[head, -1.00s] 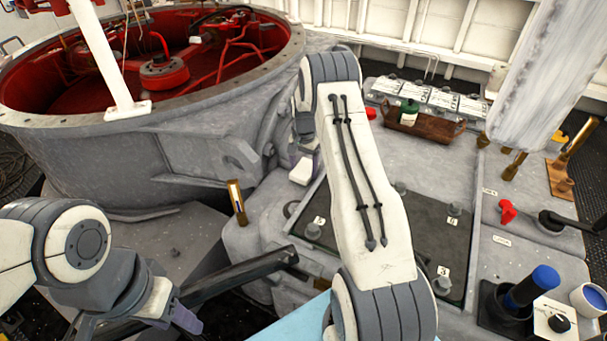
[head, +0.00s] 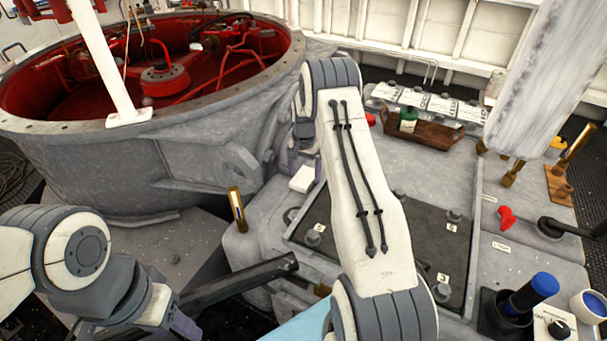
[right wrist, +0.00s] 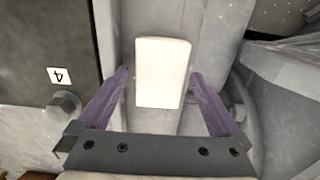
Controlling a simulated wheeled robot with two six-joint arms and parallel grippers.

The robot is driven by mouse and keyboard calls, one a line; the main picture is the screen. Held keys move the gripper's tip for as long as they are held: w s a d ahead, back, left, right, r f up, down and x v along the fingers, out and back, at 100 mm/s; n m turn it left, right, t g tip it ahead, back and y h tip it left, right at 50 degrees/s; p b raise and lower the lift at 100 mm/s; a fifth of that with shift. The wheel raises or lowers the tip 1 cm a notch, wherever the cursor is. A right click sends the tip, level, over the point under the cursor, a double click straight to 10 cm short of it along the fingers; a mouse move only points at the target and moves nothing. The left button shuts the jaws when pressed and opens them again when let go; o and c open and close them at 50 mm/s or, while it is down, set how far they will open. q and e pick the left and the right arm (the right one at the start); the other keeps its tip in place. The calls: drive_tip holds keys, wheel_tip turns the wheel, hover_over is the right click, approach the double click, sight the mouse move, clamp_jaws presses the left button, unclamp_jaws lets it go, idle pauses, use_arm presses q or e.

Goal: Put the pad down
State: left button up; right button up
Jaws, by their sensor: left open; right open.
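The pad is a white rectangular block (head: 303,178). It lies on the grey deck casting just left of the dark plate, and it also shows in the right wrist view (right wrist: 162,72). My right gripper (right wrist: 158,76) is open, with one purple finger on each side of the pad and a visible gap to each. In the head view my right arm hides most of that gripper. My left gripper (head: 186,326) is open and empty at the lower left, away from the pad.
The dark plate (head: 430,240) with bolts and number labels lies right of the pad. A brass tube (head: 237,209) stands to its left, beside the big round red-lined housing (head: 200,170). A brown tray (head: 425,129) with a green bottle sits at the back.

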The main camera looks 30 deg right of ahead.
sight(304, 178)
wheel_tip(304, 178, up, 11)
drive_tip(key=p, duration=0.7)
drive_tip(key=s+a+r+n, duration=0.4)
drive_tip(key=a+r, duration=0.3)
drive_tip(key=a, duration=0.5)
drive_tip(key=s+a+r+n, duration=0.4)
drive_tip(key=a+r, duration=0.2)
drive_tip(key=a, duration=0.6)
drive_tip(key=s+a+r+n, duration=0.45)
drive_tip(key=s+a, duration=0.35)
drive_tip(key=s, duration=0.2)
drive_tip(key=s+a+n+y, duration=0.1)
drive_tip(key=s+n, duration=0.6)
drive_tip(key=s, duration=1)
drive_tip(key=shift+s+a+r, duration=0.15)
drive_tip(key=shift+s+a, duration=0.05)
drive_tip(key=shift+a, duration=0.1)
